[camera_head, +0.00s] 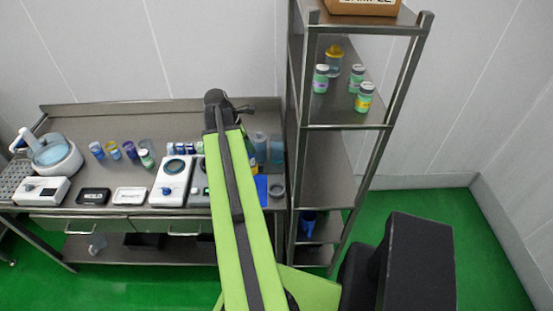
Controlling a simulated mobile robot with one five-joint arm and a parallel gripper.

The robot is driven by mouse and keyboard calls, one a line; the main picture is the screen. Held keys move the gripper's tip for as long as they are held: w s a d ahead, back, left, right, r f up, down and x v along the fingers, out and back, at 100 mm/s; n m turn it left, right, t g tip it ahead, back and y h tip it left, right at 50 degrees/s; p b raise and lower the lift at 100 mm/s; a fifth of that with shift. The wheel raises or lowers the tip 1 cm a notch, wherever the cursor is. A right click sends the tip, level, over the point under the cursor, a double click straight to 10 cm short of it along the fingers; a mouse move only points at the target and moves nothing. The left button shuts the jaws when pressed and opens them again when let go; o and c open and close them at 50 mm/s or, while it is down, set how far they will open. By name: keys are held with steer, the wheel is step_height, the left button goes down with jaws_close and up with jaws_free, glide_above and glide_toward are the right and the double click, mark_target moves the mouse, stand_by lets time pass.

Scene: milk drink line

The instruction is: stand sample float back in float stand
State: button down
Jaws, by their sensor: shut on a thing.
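My arm rises across the middle of the picture to a dark joint above the steel bench (130,196). My gripper cannot be made out; the arm hides that part of the bench. I cannot pick out the sample float. I cannot tell which item is the float stand. To the right of my arm, bluish see-through cylinders (277,149) stand on the bench. A small grey round piece (277,191) sits near the bench's front right, beside a blue patch (262,188).
A white device with a dark round top (173,182), small trays and a pot-like appliance (54,153) line the bench. Several small containers (147,158) stand behind. A steel rack (330,180) holding lidded jars (364,97) stands close right of the bench. Green floor is open at right.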

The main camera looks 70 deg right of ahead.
steer(key=s+d+f+m+y+b, duration=0.1)
steer(key=s+d+f+m+b, duration=0.1)
steer(key=s+f+b, duration=0.6)
step_height(320, 180, down, 3)
steer(key=shift+s+d+r+m+b, duration=0.15)
steer(key=shift+s+d+m+b, duration=0.25)
steer(key=shift+s, duration=0.35)
stand_by(0.7)
steer(key=shift+f+b, duration=0.65)
steer(key=c, duration=1.6)
jaws_free()
steer(key=shift+r, duration=0.1)
